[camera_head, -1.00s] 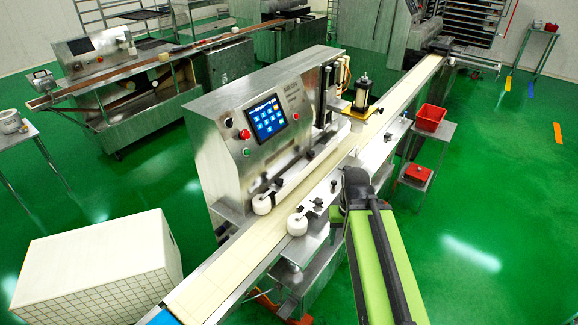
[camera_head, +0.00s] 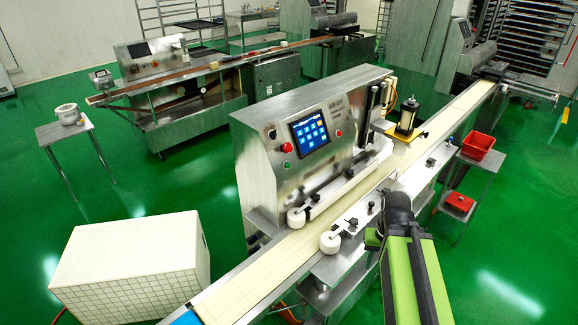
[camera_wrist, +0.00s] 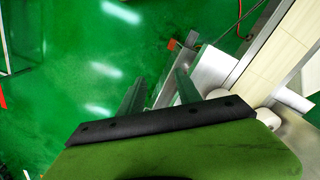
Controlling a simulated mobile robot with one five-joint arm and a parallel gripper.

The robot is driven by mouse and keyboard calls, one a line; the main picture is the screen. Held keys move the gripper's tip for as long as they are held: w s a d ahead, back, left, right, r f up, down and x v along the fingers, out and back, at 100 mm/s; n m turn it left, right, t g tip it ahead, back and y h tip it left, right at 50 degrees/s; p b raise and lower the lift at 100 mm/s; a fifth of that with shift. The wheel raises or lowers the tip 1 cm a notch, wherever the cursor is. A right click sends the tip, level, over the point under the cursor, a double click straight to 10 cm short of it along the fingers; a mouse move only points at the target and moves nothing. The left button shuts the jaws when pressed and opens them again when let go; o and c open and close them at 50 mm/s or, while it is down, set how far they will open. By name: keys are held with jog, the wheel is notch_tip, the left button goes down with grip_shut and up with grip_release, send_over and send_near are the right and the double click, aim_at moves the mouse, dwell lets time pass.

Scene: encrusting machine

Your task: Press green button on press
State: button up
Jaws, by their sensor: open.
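The press (camera_head: 315,145) is a steel machine with a blue touch screen (camera_head: 310,132) on its sloped front, in the middle of the head view. The small green button (camera_head: 287,165) is on the left of this front, below the screen's left edge and just under a red button (camera_head: 286,147). My gripper (camera_wrist: 160,88) shows in the wrist view with its two fingers apart and nothing between them. It points down over the green floor beside the conveyor, away from the button. In the head view my arm is at the lower right, and its fingers cannot be made out.
A long conveyor (camera_head: 250,285) runs diagonally in front of the press, between my arm and the panel. White rollers (camera_head: 330,242) stand on it. A white tiled box (camera_head: 130,265) is at the lower left. A red bin (camera_head: 478,145) sits on a stand at right.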

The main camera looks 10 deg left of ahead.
grip_shut()
dwell(1.4)
